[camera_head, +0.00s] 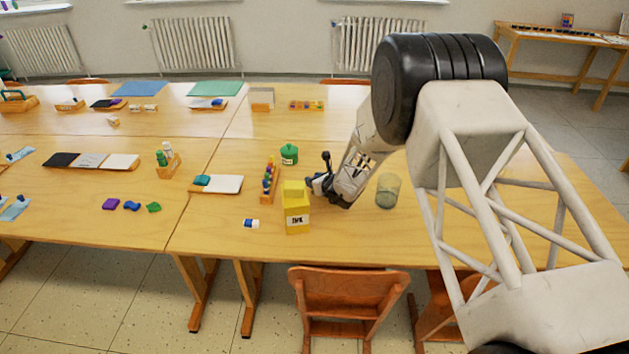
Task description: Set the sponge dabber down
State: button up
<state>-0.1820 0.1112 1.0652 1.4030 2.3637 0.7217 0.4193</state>
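My gripper (320,175) is over the right-hand table, just behind and right of a yellow carton marked INK (297,210). Its dark fingers point left, and a small dark blue part shows at the lower finger. I cannot tell whether that is a held thing or part of the gripper. I cannot clearly make out the sponge dabber. A small white and blue cylinder (251,224) lies on its side on the table, left of the carton and apart from my gripper; I cannot tell if it is the dabber.
A glass jar (388,191) stands right of my gripper. A wooden rack of coloured pieces (269,182) and a green lidded pot (289,154) stand to the left. A white pad with a teal piece (225,184) lies farther left. The table front near the small cylinder is clear.

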jog(key=shift+f, duration=0.15)
jog(key=o, duration=0.9)
jog(key=shift+s+d+r, duration=0.3)
jog(key=shift+v, duration=5.55)
